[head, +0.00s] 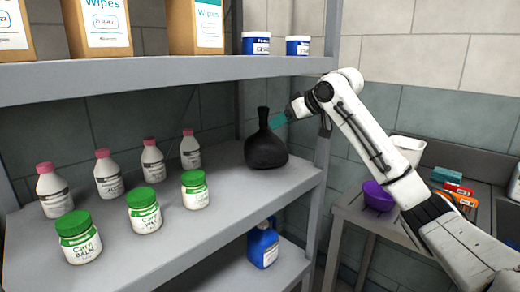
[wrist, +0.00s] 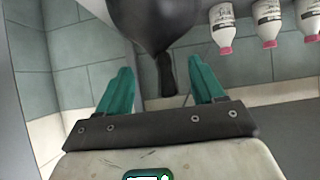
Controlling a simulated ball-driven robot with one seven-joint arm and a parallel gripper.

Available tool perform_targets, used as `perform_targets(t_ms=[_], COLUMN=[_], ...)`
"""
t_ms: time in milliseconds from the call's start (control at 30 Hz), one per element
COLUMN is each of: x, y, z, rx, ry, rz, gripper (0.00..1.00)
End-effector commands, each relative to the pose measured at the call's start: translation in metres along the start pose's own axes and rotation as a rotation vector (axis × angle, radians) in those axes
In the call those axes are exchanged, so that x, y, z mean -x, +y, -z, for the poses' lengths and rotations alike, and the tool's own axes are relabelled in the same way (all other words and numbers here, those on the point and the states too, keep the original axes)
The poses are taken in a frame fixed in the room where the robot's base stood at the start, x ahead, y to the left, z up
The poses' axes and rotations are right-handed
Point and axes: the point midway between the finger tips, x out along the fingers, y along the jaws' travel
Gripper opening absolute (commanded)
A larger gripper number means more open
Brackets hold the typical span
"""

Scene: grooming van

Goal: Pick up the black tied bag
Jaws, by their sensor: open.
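The black tied bag (head: 266,148) stands upright on the middle shelf (head: 222,215), near its right end, with its tied neck pointing up. My gripper (head: 280,120) is at the right of the bag's neck in the head view, at about neck height. In the wrist view, the bag (wrist: 155,20) appears upside down, and its neck hangs into the space ahead of and between the teal fingers of my gripper (wrist: 160,85). The fingers are apart and nothing is clamped. Whether the neck lies fully between the fingertips cannot be told.
Pink-capped bottles (head: 108,174) and green-lidded jars (head: 144,212) stand left of the bag. An upper shelf (head: 170,70) with boxes and tubs hangs above. A blue jug (head: 263,246) is on the shelf below. A side table at right holds a purple bowl (head: 378,196).

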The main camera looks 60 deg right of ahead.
Motion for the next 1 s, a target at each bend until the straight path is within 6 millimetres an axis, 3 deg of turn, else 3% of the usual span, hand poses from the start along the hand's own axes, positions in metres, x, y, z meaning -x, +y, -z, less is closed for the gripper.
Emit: perform_targets(t_ms=[200, 467, 733, 1000], x=[-0.03, -0.044, -0.075, -0.091], y=[-0.001, -0.001, -0.001, -0.001], z=[0.021, 0.031, 0.052, 0.055], rx=[0.001, 0.001, 0.001, 0.0], ry=[-0.002, 0.0, -0.001, 0.001], rz=[0.001, 0.001, 0.0, 0.0], gripper=[0.68, 0.68, 0.68, 0.68])
